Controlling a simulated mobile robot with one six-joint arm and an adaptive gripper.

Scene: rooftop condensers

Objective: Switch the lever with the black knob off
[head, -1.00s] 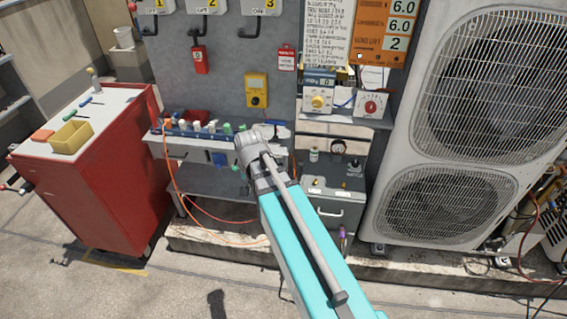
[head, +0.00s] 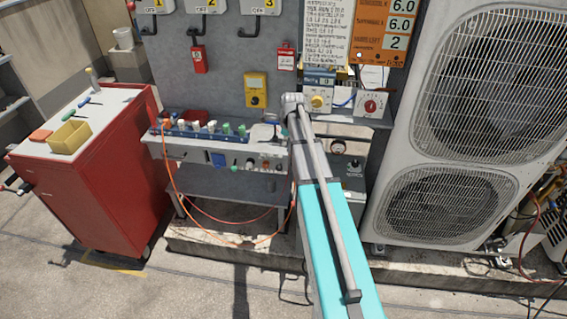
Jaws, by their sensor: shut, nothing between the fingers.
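Three dark lever handles hang on the grey wall panel at the top, under yellow number plates: lever 1 (head: 149,30), lever 2 (head: 196,30) and lever 3 (head: 249,31). Small labels that seem to read OFF are beside them. A red knob (head: 131,5) shows at the left edge of lever 1.
A bench (head: 195,150) with several coloured knobs stands below the panel. A red cabinet (head: 85,185) is at left and a large condenser (head: 405,160) at right. A yellow meter (head: 256,85) and red tags hang on the panel. An orange cable (head: 175,190) loops below the bench.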

